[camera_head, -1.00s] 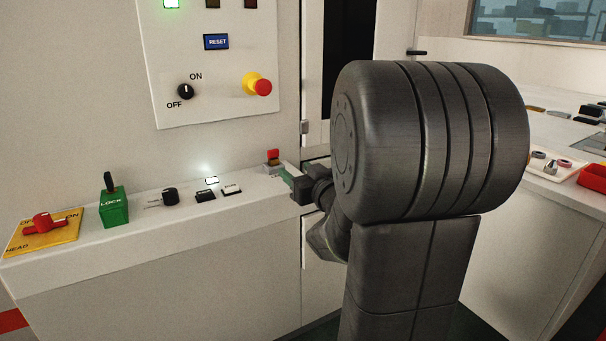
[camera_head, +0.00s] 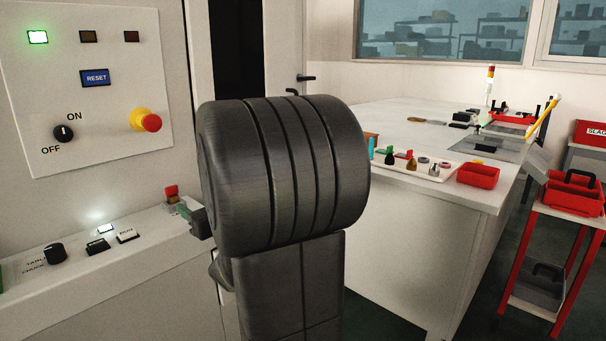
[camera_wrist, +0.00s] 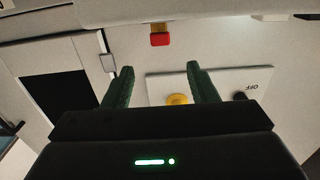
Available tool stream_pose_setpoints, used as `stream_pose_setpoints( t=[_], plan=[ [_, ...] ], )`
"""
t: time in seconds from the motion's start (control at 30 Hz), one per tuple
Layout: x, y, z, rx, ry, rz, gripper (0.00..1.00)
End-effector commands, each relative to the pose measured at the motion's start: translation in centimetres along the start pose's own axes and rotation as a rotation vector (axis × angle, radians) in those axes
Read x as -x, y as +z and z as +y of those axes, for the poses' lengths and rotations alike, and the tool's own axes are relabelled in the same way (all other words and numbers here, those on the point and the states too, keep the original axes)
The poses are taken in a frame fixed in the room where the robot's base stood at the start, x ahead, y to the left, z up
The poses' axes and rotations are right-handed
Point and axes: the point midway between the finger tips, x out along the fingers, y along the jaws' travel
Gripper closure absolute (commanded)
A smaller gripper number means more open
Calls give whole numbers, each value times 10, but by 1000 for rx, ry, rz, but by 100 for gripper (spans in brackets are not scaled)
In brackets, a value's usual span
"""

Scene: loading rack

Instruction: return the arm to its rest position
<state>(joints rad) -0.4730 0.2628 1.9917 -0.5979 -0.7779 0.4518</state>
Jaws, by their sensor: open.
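My gripper shows in the wrist view (camera_wrist: 160,85) with its two green fingers spread apart and nothing between them. Beyond the fingertips, in the wrist view, is a red-topped switch (camera_wrist: 160,38) on the ledge, apart from the fingers. In the head view my gripper (camera_head: 188,212) is mostly hidden behind my own dark arm, low over the ledge's right end. The red switch (camera_head: 172,193) stands just beyond it.
A control panel (camera_head: 95,140) with a reset button and a yellow-red stop knob (camera_head: 146,120) is on the left. The ledge (camera_head: 150,235) carries knobs and buttons. A white workbench (camera_head: 440,200) stands right, with a red-legged cart (camera_head: 560,215) beside it.

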Motion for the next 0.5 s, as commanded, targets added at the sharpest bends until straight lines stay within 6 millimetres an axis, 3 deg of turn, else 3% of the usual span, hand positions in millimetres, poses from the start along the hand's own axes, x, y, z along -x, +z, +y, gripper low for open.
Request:
stream_pose_setpoints(
  t=[0.5],
  plan=[
    [-99,1,-1,0,-1,0,47]
  ],
)
